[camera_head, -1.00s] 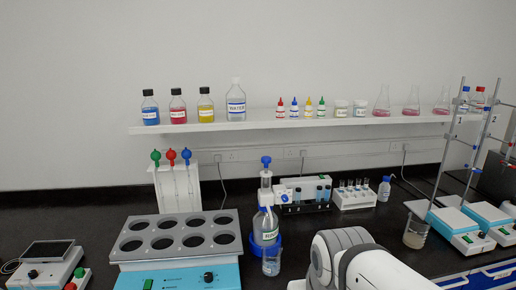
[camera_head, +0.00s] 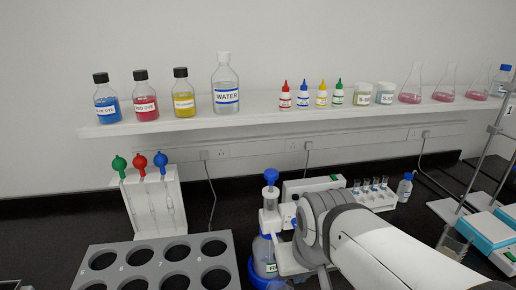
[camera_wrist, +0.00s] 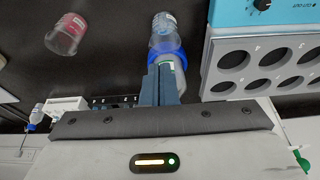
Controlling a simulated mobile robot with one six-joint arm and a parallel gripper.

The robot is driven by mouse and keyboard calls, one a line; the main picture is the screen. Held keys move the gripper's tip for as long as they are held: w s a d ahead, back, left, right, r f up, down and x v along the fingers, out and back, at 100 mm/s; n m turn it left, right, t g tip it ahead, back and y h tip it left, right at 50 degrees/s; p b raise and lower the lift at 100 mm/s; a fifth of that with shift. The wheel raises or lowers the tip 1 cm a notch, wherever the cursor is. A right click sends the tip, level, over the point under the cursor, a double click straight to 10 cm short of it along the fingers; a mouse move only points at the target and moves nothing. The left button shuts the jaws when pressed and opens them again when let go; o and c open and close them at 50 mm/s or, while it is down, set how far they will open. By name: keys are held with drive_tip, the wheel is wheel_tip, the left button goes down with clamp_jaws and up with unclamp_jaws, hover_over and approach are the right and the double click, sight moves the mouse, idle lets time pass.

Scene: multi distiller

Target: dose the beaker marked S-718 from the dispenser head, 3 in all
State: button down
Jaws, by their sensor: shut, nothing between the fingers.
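The dispenser is a bottle (camera_head: 264,250) with a blue plunger knob (camera_head: 271,176) on top, partly hidden behind my arm in the head view. In the wrist view a blue collar (camera_wrist: 168,46) shows on it. A clear beaker (camera_wrist: 165,22) with a white-and-blue label stands just beyond the collar; its marking is unreadable. Another clear beaker (camera_wrist: 64,36) with pink contents is apart to its left. My gripper (camera_wrist: 160,72) is shut and empty, its fingertips overlapping the dispenser bottle in view; I cannot tell whether they touch it.
A grey rack with round holes (camera_head: 128,255) stands left of the dispenser. A pipette stand (camera_head: 150,205), tube rack (camera_head: 375,196) and stirrer stands (camera_head: 490,232) surround the area. The wall shelf (camera_head: 150,127) holds bottles and small jars with partly legible labels.

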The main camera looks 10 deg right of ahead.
drive_tip(key=shift+s+a, duration=0.1)
drive_tip(key=shift+a, duration=0.05)
wheel_tip(320, 180, up, 26)
drive_tip(key=r+m+g+b, duration=0.1)
drive_tip(key=m+g, duration=0.2)
drive_tip(key=m, duration=1.5)
hover_over(273, 172)
drive_tip(key=shift+y, duration=0.3)
wheel_tip(273, 172, down, 14)
drive_tip(key=shift+f+b, duration=0.15)
drive_tip(key=shift+b, duration=0.75)
drive_tip(key=shift+f+b, duration=0.65)
drive_tip(key=shift+f, duration=0.85)
drive_tip(key=shift+s, duration=0.1)
